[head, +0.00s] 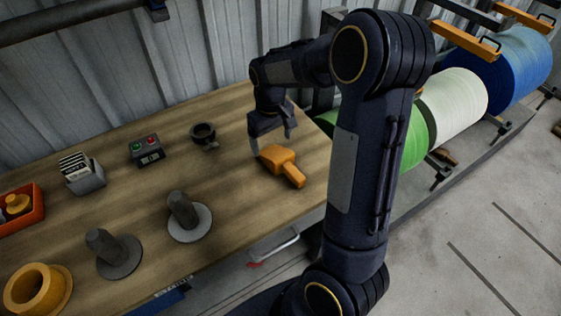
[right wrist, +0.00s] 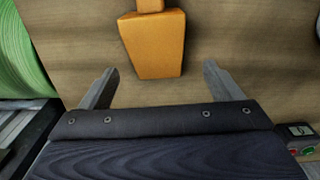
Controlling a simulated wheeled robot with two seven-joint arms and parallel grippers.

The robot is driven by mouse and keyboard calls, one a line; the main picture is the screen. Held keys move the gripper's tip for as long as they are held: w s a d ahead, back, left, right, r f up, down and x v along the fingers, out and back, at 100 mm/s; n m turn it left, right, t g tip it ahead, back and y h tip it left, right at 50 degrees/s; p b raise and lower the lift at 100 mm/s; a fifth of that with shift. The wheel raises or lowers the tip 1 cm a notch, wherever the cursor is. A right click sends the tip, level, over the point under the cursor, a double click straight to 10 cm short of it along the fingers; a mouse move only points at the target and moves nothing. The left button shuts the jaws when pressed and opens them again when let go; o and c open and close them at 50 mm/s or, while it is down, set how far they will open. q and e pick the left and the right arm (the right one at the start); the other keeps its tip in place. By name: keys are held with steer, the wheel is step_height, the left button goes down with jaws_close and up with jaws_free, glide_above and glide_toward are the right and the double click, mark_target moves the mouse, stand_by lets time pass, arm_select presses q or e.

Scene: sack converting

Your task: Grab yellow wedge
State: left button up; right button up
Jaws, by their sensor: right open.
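The yellow wedge (head: 281,164) is an orange-yellow block with a narrower handle-like end. It lies on the wooden bench near its right end, and it also shows in the right wrist view (right wrist: 153,45) at the top centre. My right gripper (head: 272,143) is open above the bench at the wedge's far end. In the right wrist view its two fingers (right wrist: 160,85) are spread wide, and the wedge's broad end lies just ahead of the gap between them. Nothing is between the fingers. My left gripper is not in view.
On the wooden bench (head: 140,200) stand a dark ring-shaped part (head: 203,133), a button box (head: 147,150), a card holder (head: 82,174), two grey spindles (head: 184,212), a yellow flanged ring (head: 38,288) and a red bin (head: 38,213). Green, white and blue rolls (head: 453,101) stand right of the bench.

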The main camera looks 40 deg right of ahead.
mark_target(275, 152)
steer(key=f, duration=0.5)
steer(key=shift+s+d+f, duration=0.2)
steer(key=shift+s, duration=0.2)
steer(key=shift+c, duration=0.2)
steer(key=c, duration=1.2)
